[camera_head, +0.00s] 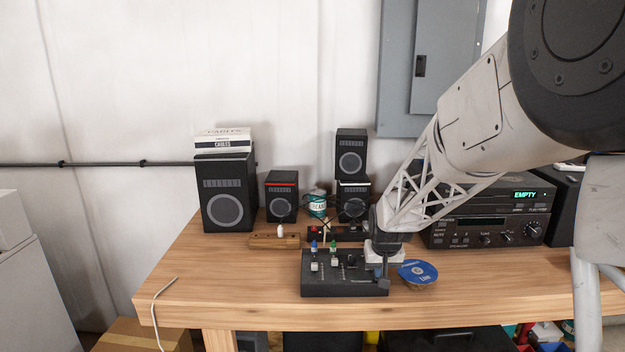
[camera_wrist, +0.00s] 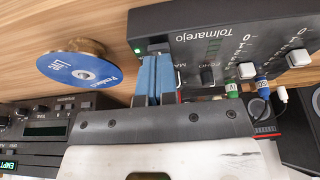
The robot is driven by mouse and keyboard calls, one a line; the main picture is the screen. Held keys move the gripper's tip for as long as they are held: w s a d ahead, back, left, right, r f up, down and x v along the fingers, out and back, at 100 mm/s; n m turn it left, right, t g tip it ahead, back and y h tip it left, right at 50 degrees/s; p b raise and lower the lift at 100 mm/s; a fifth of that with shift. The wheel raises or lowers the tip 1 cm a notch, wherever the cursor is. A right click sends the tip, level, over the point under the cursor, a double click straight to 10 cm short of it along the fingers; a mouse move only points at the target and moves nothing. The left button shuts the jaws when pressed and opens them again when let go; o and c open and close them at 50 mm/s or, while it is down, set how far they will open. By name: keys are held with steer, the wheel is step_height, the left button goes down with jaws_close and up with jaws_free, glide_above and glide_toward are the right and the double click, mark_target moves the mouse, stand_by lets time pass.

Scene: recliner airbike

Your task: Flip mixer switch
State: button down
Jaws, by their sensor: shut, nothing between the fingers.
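The mixer (camera_head: 335,287) is a black box on the wooden table, with white sliders and green and blue plugs on top. In the wrist view the mixer (camera_wrist: 215,25) shows the name "Tolmarejo", small knobs and a lit green light (camera_wrist: 137,50) near its corner. A dark switch (camera_wrist: 157,46) sits beside that light, partly hidden by my fingers. My gripper (camera_head: 385,280) is at the mixer's right end. In the wrist view my gripper (camera_wrist: 155,58) is shut and empty, its blue fingertips together right at the switch. I cannot tell whether they touch it.
A blue disc (camera_wrist: 78,66) on a round brown base lies close to the mixer's right side. A black receiver (camera_head: 485,230) stands at the right; several speakers (camera_head: 229,190) and cables are behind. The table's front left is mostly clear, with a white cable (camera_head: 155,310).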

steer(key=shift+f, duration=0.6)
stand_by(0.6)
steer(key=shift+r, duration=3.55)
steer(key=shift+s, duration=0.15)
steer(key=s+r, duration=0.4)
steer(key=s, duration=0.7)
steer(key=s+r, duration=0.4)
steer(key=s, duration=0.6)
steer(key=s+f, duration=0.1)
steer(key=s, duration=1.8)
steer(key=shift+s+g, duration=0.2)
steer(key=shift+g, duration=0.2)
